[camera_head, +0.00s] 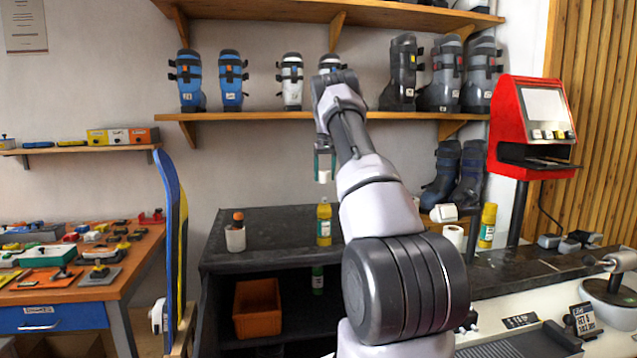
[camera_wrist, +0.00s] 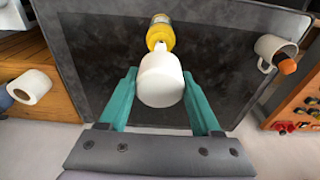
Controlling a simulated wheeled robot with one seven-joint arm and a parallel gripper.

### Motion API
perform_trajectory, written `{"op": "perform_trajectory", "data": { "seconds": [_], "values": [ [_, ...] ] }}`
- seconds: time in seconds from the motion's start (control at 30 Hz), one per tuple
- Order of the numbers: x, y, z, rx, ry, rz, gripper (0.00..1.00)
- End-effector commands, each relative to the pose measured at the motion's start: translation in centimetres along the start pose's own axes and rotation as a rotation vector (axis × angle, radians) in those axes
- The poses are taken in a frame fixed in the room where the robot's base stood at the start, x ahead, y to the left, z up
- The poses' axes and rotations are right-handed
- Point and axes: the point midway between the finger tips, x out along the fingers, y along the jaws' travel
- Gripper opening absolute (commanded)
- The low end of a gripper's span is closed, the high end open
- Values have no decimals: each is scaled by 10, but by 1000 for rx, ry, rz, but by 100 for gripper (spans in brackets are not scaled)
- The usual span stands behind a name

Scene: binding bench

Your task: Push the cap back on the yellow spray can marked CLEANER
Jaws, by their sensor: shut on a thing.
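My gripper (camera_head: 324,160) is shut on a white cap (camera_head: 324,177), which hangs between its fingertips in the head view. In the wrist view the cap (camera_wrist: 160,80) sits between my teal fingers (camera_wrist: 160,84). A yellow spray can (camera_head: 324,224) stands upright on the dark bench, below the cap with a clear gap between them. The can (camera_wrist: 161,33) also shows beyond the cap in the wrist view, with a small white nozzle partly hidden by the cap. Its marking is too small to read.
A white cup (camera_head: 235,239) holding an orange-topped item stands left of the can on the dark bench top (camera_head: 275,226). Another yellow can (camera_head: 488,225) and white rolls (camera_head: 453,237) are to the right. Boots line the shelf (camera_head: 260,116) behind. A ski (camera_head: 172,225) stands at left.

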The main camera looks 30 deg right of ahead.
Motion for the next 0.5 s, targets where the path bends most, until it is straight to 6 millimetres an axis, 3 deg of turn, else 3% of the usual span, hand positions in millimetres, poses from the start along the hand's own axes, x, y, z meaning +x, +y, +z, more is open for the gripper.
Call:
{"op": "perform_trajectory", "data": {
  "seconds": [0.5],
  "values": [
    [43,0,6,1,-2,-1,14]
  ]
}}
